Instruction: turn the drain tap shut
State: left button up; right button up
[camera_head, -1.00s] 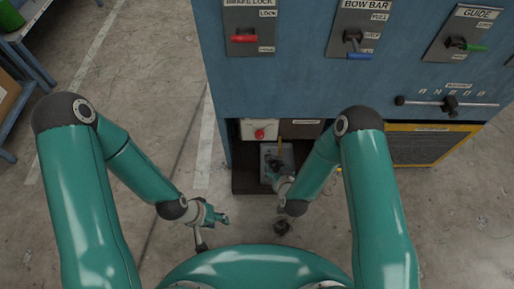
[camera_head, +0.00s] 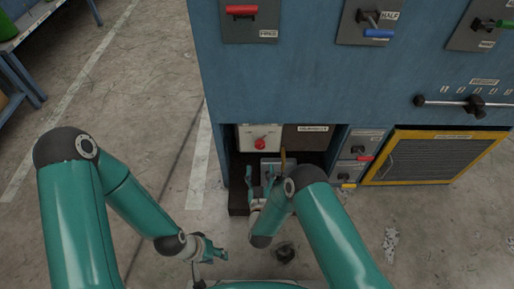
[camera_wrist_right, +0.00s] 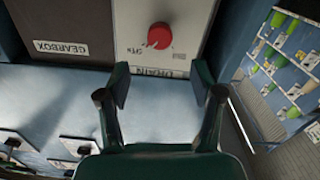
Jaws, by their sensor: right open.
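The drain tap is a red knob (camera_wrist_right: 160,35) on a white plate (camera_wrist_right: 182,52) labelled DRAIN in the right wrist view. In the head view the red knob (camera_head: 260,144) sits inside the low recess of the blue cabinet. My right gripper (camera_wrist_right: 162,85) is open and empty, its two fingers pointing at the lower part of the plate, apart from the knob. In the head view my right gripper (camera_head: 262,176) is at the recess, just below the knob. My left gripper (camera_head: 221,250) hangs over the floor to the left, apart from the cabinet, and looks open.
A dark GEARBOX panel (camera_wrist_right: 62,35) adjoins the drain plate. The recess side wall is close by. Levers with red and blue handles (camera_head: 379,33) stick out of the cabinet above. A yellow-framed grille (camera_head: 432,158) is at right.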

aim_at(260, 147)
jog(key=w+b, duration=0.2)
jog(key=w, duration=0.7)
jog(key=shift+w+f+b, duration=0.1)
jog(key=shift+w+b, duration=0.3)
jog(key=shift+w, duration=0.6)
